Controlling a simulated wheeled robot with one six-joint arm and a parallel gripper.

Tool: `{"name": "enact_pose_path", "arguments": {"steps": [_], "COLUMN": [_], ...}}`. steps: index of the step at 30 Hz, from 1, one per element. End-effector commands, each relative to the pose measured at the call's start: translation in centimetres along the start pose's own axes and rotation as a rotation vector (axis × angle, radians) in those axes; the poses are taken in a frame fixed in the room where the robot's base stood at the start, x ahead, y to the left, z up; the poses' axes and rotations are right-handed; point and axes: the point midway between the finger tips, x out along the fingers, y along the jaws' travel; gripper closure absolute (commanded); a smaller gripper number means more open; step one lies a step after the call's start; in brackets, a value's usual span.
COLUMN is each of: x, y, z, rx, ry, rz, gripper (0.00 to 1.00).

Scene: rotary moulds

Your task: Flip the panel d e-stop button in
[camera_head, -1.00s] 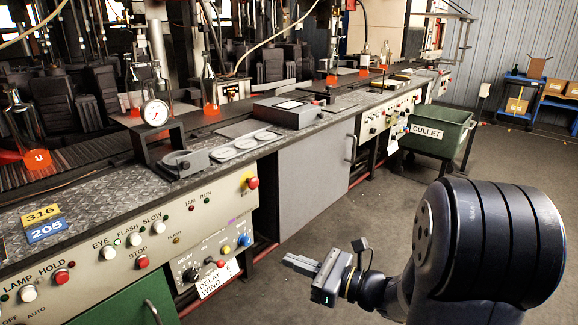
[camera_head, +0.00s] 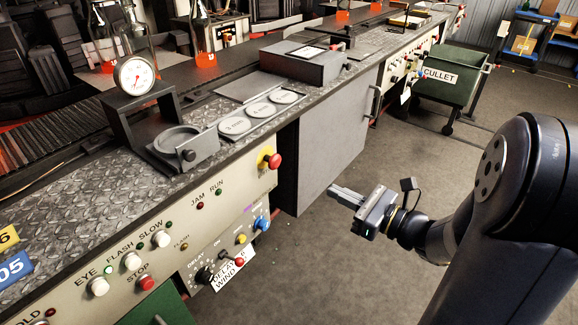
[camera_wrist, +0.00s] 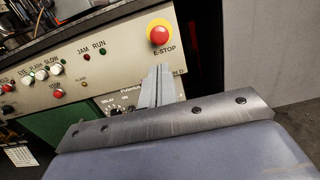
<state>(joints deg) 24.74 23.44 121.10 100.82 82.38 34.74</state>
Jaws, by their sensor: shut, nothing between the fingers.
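The e-stop button (camera_head: 274,160) is a red mushroom head on a yellow collar, at the right end of the cream control panel (camera_head: 180,240). In the wrist view the same e-stop button (camera_wrist: 159,35) shows at the top centre, above an "E-STOP" label. My gripper (camera_head: 334,192) is shut and empty. It hangs in front of the bench, to the right of the button and apart from it. In the wrist view its fingertips (camera_wrist: 157,70) appear just below the button and cover part of the panel lettering.
A grey cabinet door (camera_head: 330,150) stands right of the panel. A green cullet bin (camera_head: 450,80) is further back.

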Motion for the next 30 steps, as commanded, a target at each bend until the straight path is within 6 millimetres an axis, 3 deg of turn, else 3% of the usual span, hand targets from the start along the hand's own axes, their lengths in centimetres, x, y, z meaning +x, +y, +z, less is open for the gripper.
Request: {"name": "enact_pose_path", "arguments": {"steps": [5, 10, 30], "x": [0.3, 2.0, 12.6], "y": [0.0, 0.1, 0.1], "z": [0.0, -0.1, -0.1], "rx": [-0.001, -0.001, -0.001], "ry": [0.0, 0.0, -0.001], "rz": [0.001, 0.004, 0.002], "gripper": [1.0, 1.0, 1.0]}}
